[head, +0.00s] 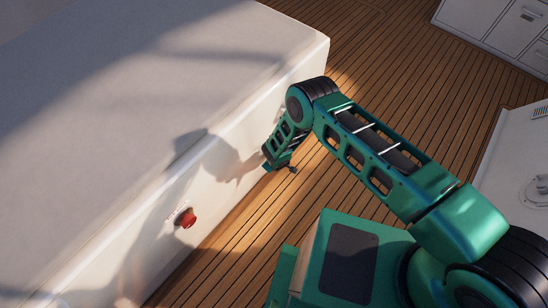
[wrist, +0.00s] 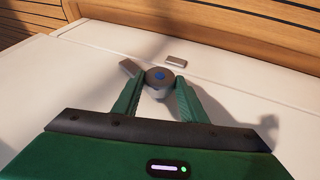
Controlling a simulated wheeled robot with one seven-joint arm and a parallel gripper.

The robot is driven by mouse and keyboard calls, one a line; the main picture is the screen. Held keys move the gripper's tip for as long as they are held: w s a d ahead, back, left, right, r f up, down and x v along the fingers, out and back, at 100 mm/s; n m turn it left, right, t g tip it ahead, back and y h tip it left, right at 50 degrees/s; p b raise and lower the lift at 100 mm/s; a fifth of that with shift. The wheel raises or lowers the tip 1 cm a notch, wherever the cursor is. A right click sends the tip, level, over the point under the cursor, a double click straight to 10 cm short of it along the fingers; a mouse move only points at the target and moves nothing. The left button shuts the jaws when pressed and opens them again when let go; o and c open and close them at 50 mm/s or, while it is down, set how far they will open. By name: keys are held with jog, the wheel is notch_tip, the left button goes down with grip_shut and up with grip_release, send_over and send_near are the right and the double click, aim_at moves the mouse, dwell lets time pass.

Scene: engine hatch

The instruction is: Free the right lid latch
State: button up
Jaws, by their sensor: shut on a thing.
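The right lid latch (wrist: 158,77) is a round grey knob with a blue centre, in the middle of the wrist view. Its grey tab (wrist: 129,67) points up and left. A small grey plate (wrist: 176,61) sits apart from the tab, up and right of the knob. My gripper (wrist: 160,93) has its two green fingers shut on the knob, one on each side. In the head view my gripper (head: 269,163) is at the white hatch box's side, near its far end. The latch is hidden there behind my arm.
The white hatch box (head: 120,90) fills the left of the head view. A red knob (head: 187,218) sticks out of its side, nearer than my gripper. Bare plank deck (head: 370,60) lies beside it. White cabinets (head: 495,35) stand at the far right.

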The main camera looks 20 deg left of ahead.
jog(key=t, duration=0.1)
jog(key=t+h, duration=0.1)
jog(key=t, duration=0.1)
jog(key=s+n+t, duration=0.1)
jog(key=shift+a+f+t+h, duration=0.25)
jog(key=shift+f+t+h, duration=0.05)
jog(key=shift+t, duration=0.1)
dwell(0.4)
jog(key=o, duration=1.1)
jog(key=shift+c, duration=0.2)
jog(key=v, duration=1)
jog(key=shift+s, duration=0.35)
jog(key=shift+r, duration=0.1)
